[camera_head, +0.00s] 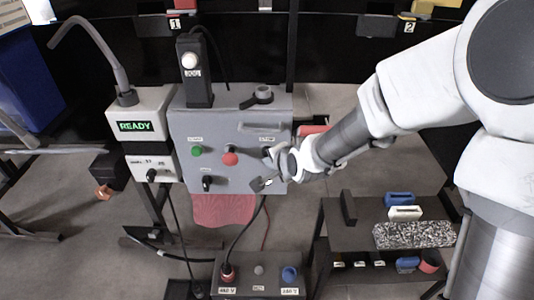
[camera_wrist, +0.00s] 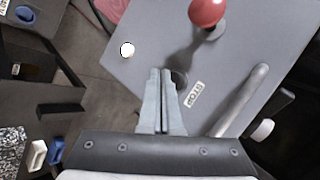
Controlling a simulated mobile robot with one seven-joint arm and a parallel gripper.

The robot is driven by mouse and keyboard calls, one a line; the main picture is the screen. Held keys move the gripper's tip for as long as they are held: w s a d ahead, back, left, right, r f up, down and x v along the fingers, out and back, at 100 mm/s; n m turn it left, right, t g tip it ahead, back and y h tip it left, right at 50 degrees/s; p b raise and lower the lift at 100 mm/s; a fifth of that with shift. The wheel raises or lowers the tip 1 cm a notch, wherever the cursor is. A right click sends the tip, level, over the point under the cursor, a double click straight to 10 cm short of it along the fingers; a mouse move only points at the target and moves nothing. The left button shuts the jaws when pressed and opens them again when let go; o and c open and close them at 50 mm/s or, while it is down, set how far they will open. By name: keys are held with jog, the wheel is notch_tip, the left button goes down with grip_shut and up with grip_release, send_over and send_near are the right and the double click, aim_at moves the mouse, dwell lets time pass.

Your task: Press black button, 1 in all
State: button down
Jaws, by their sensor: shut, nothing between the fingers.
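The grey control panel (camera_head: 235,172) carries a green button (camera_head: 196,151), a red mushroom button (camera_head: 230,158) and a small black button (camera_wrist: 180,78). The black button sits by a small "STOP" label (camera_wrist: 194,94), which reads upside down in the wrist view. My gripper (camera_wrist: 163,74) is shut and empty. Its fingertips are right at the black button in the wrist view and cover part of it; whether they touch cannot be told. In the head view my gripper (camera_head: 270,160) is at the panel's right side and hides much of that area. The red button also shows in the wrist view (camera_wrist: 207,12).
A bar handle (camera_wrist: 243,100) stands out from the panel close to my fingers. A black selector knob (camera_head: 207,182) is low on the panel. A "READY" display (camera_head: 135,126) is at left. A dark shelf cart (camera_head: 340,235) with several small parts stands at lower right.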

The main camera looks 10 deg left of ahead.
jog(key=s, duration=0.2)
jog(key=s+d, duration=0.1)
jog(key=s, duration=0.2)
jog(key=shift+d, duration=0.1)
jog(key=shift+w, duration=0.1)
dwell(0.6)
jog(key=s+d+r+n+h, duration=0.2)
jog(key=d+r, duration=0.2)
jog(key=d, duration=0.3)
jog(key=s+d+r+n+h, duration=0.1)
jog(key=d+r+n+h, duration=0.1)
jog(key=d+r, duration=0.45)
jog(key=s+d+r+n+g+h, duration=0.2)
jog(key=s+d+r+n, duration=0.25)
jog(key=s+d, duration=0.9)
notch_tip(320, 180, up, 14)
jog(key=s+a+p, duration=0.1)
jog(key=p, duration=1.3)
jog(key=shift+a+r+p, duration=0.15)
jog(key=shift+p, duration=0.25)
